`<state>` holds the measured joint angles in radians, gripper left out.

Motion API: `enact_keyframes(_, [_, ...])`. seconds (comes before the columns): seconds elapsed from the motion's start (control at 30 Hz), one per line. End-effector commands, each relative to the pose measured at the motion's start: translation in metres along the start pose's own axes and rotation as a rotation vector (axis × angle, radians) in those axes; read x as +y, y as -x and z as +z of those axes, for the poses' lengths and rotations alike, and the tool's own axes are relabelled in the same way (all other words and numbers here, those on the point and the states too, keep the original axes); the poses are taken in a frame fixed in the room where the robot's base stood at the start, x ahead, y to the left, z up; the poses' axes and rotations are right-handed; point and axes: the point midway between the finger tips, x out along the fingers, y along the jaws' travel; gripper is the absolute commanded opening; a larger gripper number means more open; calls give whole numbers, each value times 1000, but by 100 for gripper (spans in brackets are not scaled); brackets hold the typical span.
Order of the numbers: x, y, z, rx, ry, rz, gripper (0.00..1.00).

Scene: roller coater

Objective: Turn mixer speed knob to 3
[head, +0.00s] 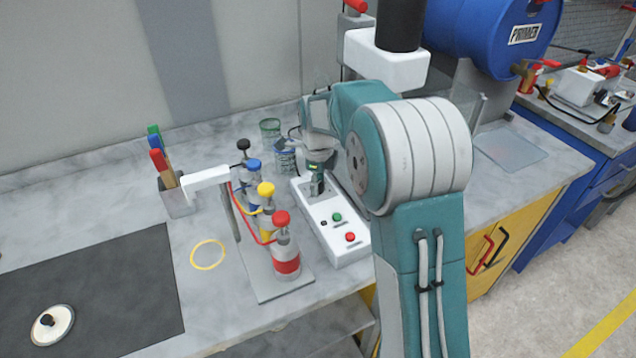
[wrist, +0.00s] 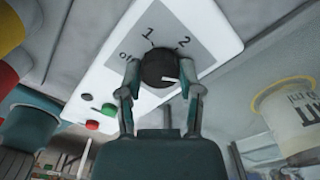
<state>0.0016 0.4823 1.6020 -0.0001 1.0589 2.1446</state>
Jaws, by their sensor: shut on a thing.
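The dark round mixer speed knob (wrist: 158,66) sits on a grey label plate (wrist: 207,38) on the white control box (wrist: 112,52). The labels "off", "1" and "2" show around it. A 3 is not visible. A short white mark on the knob points to the right, past the 2, towards the right finger. My gripper (wrist: 161,76) is shut on the knob, one finger on each side. In the head view my gripper (head: 317,182) is down at the white box (head: 318,213), and the knob is hidden there.
Green (head: 337,217) and red (head: 350,237) buttons are on the box's near end. A rack with red-capped (head: 284,247), yellow-capped (head: 266,201) and blue-capped (head: 254,175) bottles stands close left. A blue drum (head: 490,35) is behind. The counter (head: 120,190) at left has free room.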

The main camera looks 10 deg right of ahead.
Motion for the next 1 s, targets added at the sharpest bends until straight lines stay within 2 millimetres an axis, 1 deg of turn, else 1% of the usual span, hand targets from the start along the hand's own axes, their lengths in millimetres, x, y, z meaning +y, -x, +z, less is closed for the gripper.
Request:
enact_keyframes(0.03, [1,-2,1,-1,-5,2,0])
enact_keyframes(0.47, [0,-2,2,-2,-13,0,0])
enact_keyframes(0.5, [0,-2,2,-2,-13,0,56])
enact_keyframes(0.57, [0,-2,1,-2,-13,0,82])
enact_keyframes(1.0, [0,3,0,-2,-14,-2,82])
